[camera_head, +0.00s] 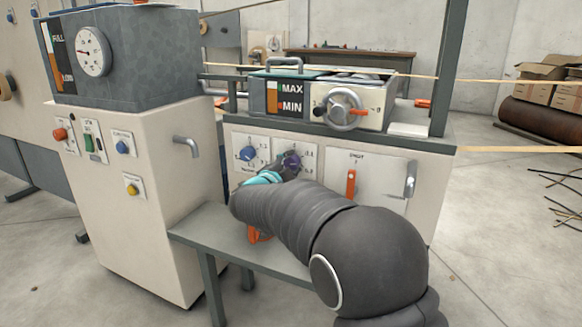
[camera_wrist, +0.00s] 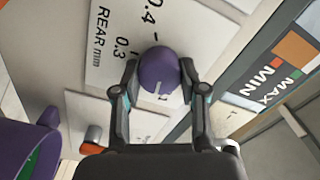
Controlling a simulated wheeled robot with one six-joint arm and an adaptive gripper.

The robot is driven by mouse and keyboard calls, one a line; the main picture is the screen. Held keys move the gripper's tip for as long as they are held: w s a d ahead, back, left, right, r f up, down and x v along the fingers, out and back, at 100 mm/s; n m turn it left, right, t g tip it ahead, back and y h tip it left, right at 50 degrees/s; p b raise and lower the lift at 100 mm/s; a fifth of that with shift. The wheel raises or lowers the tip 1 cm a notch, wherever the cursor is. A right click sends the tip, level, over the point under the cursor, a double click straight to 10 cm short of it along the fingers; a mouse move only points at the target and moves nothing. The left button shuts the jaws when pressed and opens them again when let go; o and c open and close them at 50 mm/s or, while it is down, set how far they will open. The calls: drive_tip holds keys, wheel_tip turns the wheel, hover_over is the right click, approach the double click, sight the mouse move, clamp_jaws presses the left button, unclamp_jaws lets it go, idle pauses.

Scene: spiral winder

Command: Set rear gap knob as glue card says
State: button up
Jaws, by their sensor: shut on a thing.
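The rear gap knob is a round purple knob (camera_wrist: 158,68) on a white plate (camera_wrist: 112,62) marked "REAR mm", with 0.3 and 0.4 readable in the wrist view. My gripper (camera_wrist: 157,80) is shut on the knob, one finger on each side. A pale line on the knob's face points toward the bottom of the wrist view; the mark it meets is unclear. In the head view the purple knob (camera_head: 291,160) is partly covered by my gripper (camera_head: 280,170). I cannot make out a glue card.
A blue knob (camera_head: 248,153) sits on a plate just left. An orange handle (camera_head: 351,184) and a grey door handle (camera_head: 410,179) are to the right. The glue box (camera_head: 283,97) with a MAX/MIN gauge is above. A grey shelf (camera_head: 205,222) lies below.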

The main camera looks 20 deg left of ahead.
drive_tip(key=m, duration=0.4)
drive_tip(key=shift+m, duration=1.9)
drive_tip(key=shift+f, duration=0.1)
drive_tip(key=o, duration=1.1)
drive_tip(key=shift+d, duration=0.1)
drive_tip(key=shift+o, duration=0.2)
